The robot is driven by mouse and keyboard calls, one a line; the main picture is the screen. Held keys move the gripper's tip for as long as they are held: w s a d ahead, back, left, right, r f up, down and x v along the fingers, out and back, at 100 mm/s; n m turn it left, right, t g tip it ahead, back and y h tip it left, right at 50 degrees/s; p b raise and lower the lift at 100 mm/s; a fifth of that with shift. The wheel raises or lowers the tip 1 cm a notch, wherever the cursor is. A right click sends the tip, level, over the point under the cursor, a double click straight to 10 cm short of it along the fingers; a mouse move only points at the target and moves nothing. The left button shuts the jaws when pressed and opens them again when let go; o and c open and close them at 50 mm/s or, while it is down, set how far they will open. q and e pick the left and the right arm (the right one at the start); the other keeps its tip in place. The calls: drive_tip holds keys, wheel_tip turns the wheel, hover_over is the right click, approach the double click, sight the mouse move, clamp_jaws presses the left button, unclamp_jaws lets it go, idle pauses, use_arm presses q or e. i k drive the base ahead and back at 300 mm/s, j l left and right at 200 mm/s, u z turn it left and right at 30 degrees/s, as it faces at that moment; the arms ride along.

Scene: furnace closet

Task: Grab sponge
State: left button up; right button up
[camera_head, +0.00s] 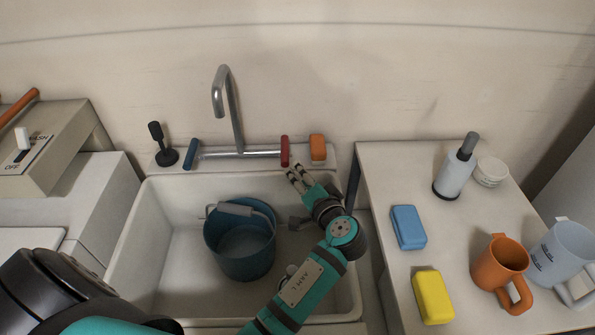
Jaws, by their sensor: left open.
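An orange sponge (318,148) stands on the back ledge of the sink, right of the red tap handle. A blue sponge (408,228) and a yellow sponge (433,297) lie on the white counter to the right. My left gripper (295,172) is over the back right of the sink, its fingers pointing toward the ledge. It is open and empty, just in front of and slightly left of the orange sponge, apart from it in the picture. The exact gap in depth is hard to tell. My right gripper is out of view.
The white sink (150,235) holds a blue bucket (240,255). The tap (235,115) has a red handle (285,151) close to my left gripper. A soap dispenser (455,172), a small white tub (490,172), an orange mug (499,268) and a pale jug (560,250) stand on the counter.

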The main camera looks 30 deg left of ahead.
sight(436, 307)
drive_tip(key=k+l, duration=0.2)
drive_tip(key=l, duration=0.15)
drive_tip(key=k+l, duration=0.15)
drive_tip(key=l, duration=0.2)
drive_tip(key=k+l, duration=0.2)
drive_tip(key=l, duration=0.15)
drive_tip(key=k+l, duration=0.2)
drive_tip(key=l, duration=0.15)
drive_tip(key=k+l, duration=0.2)
drive_tip(key=l, duration=0.15)
